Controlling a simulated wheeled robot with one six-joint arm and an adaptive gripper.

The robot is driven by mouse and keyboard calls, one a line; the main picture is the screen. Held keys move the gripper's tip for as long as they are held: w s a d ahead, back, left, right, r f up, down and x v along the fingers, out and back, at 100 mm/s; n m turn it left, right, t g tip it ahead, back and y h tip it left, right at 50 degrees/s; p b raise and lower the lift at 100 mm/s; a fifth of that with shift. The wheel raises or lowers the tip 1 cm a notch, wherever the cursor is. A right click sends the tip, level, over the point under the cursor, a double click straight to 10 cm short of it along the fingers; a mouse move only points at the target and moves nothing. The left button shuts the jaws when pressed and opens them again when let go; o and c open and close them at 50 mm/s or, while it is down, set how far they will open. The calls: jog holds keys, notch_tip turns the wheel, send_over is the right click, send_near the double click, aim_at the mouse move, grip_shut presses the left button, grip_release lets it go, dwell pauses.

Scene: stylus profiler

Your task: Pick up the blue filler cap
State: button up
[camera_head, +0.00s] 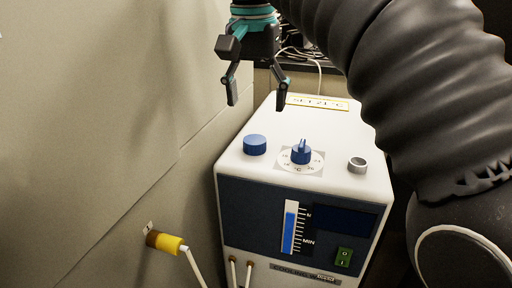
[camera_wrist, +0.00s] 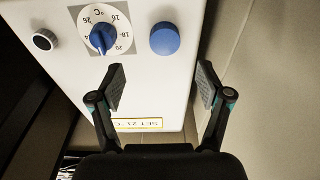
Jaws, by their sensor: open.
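The blue filler cap (camera_head: 255,144) is a short round ribbed cap on the top of the white cooling unit (camera_head: 240,165), near its left edge. In the wrist view the blue cap (camera_wrist: 164,39) lies beyond the fingertips, roughly in line with the gap between them. My gripper (camera_head: 256,100) is open and empty, above the unit and apart from the cap. Its two fingers also show in the wrist view (camera_wrist: 161,80). A metal ring-like neck (camera_head: 357,165) stands uncovered at the right of the top.
A blue pointer dial (camera_head: 301,153) on a printed scale sits between cap and neck. A yellow-edged label (camera_head: 318,103) lies at the back of the top. The wall (camera_head: 110,110) runs close on the left, with a yellow fitting (camera_head: 168,243) and hose. A green switch (camera_head: 343,257) is on the front.

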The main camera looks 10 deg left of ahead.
send_over(255, 139)
jog(key=s, duration=0.1)
jog(key=f, duration=0.3)
jog(key=f+b, duration=0.1)
jog(key=shift+d+f, duration=0.15)
jog(key=shift+d, duration=0.15)
jog(key=shift+w+a+f+b, duration=0.1)
jog(key=shift+f+b, duration=0.1)
jog(key=shift+f, duration=0.55)
jog(key=shift+w+a+f+b, duration=0.1)
jog(key=shift+w+f+b, duration=0.1)
jog(key=shift+f, duration=0.55)
jog(key=shift+w+a+f+b, duration=0.1)
jog(key=shift+f+b, duration=0.1)
jog(key=shift+f, duration=0.55)
jog(key=shift+c, duration=0.2)
jog(key=c, duration=0.8)
